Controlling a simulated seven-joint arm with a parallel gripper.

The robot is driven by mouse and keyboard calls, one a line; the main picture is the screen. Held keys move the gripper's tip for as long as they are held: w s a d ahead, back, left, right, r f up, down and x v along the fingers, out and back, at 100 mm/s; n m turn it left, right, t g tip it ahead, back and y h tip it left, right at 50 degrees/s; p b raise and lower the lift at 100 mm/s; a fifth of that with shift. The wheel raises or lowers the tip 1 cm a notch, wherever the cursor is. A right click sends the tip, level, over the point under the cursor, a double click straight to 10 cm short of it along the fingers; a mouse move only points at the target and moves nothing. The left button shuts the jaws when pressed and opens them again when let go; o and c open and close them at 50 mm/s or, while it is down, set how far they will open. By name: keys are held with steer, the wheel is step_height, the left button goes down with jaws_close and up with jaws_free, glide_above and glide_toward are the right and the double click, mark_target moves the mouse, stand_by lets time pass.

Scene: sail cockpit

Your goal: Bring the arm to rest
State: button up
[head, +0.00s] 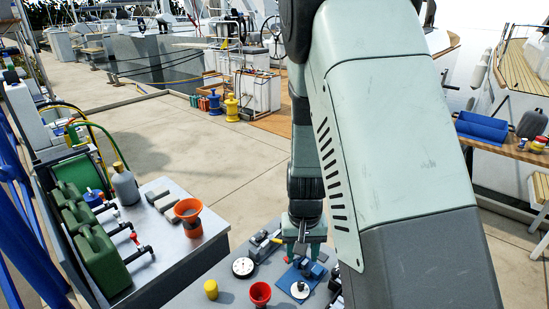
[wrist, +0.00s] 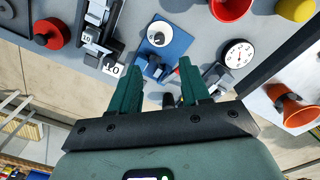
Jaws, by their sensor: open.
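My gripper (head: 304,245) is over the grey bench top in the head view, below my large pale green arm, which fills the centre right. In the wrist view its two green fingers (wrist: 160,72) are apart with nothing held between them. Beyond the fingertips lies a blue plate (wrist: 177,45) with a white disc (wrist: 160,34) on it. The blue plate also shows in the head view (head: 290,277), just below the gripper. I cannot tell the exact height of the fingers above the bench.
A white dial (wrist: 237,53), red cup (head: 260,292) and yellow cylinder (head: 210,288) stand on the bench. Grey blocks (wrist: 97,18) and a red round thing (wrist: 50,33) lie left in the wrist view. An orange cup (head: 188,212) and green canisters (head: 100,258) occupy the left bench.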

steer(key=s+r+n+t, duration=0.15)
steer(key=s+r, duration=0.35)
steer(key=r, duration=0.8)
steer(key=s+r+m+t, duration=0.1)
steer(key=s+r+t, duration=0.25)
steer(key=r, duration=0.85)
steer(key=s+d+r, duration=0.1)
steer(key=s+r, duration=0.4)
steer(key=s, duration=0.4)
steer(key=shift+s+r+n+t, duration=0.3)
steer(key=shift+s+n, duration=0.05)
steer(key=shift+s, duration=0.05)
steer(key=shift+d, duration=0.1)
